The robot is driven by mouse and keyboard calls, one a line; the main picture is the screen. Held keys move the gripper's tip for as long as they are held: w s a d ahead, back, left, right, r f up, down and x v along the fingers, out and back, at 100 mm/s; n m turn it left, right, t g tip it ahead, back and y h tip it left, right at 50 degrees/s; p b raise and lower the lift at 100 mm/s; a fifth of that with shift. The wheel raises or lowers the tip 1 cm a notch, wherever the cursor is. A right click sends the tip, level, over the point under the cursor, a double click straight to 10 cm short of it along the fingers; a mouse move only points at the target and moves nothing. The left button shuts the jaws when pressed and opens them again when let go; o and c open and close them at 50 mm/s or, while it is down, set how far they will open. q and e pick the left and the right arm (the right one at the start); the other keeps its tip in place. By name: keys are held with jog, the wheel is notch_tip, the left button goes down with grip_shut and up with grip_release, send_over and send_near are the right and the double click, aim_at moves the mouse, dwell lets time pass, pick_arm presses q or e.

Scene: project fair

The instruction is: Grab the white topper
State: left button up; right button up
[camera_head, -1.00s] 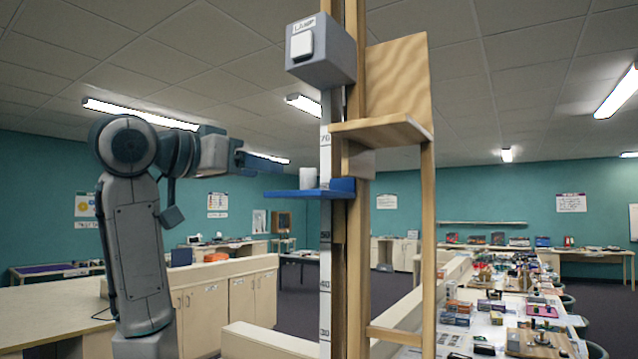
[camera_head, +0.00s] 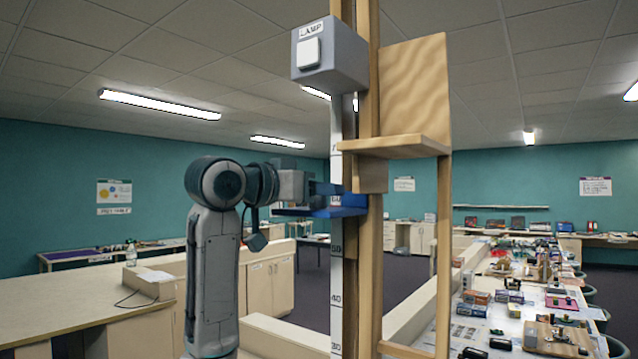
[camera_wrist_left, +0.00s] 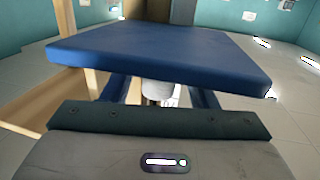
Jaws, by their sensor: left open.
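The white topper (camera_wrist_left: 160,92) shows in the left wrist view, against the blue shelf (camera_wrist_left: 165,55), partly cut off by the gripper body. That view looks upside down, with the ceiling low in the picture. My left gripper (camera_wrist_left: 161,96) is open, with one finger on each side of the topper; I cannot tell whether they touch it. In the head view my left gripper (camera_head: 328,188) is at the blue shelf (camera_head: 345,211) on the upright post and hides the topper. My right gripper is not in view.
A grey lamp box (camera_head: 325,56) is fixed higher on the post, above the gripper. A wooden ledge (camera_head: 395,146) with a backboard stands to the right of the post. A measuring strip (camera_head: 337,270) runs down the post. A cluttered table (camera_head: 475,315) is at right.

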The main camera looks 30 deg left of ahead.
pick_arm(q)
jog(key=shift+s+r, duration=0.1)
jog(key=shift+c, duration=0.6)
jog(key=c, duration=0.9)
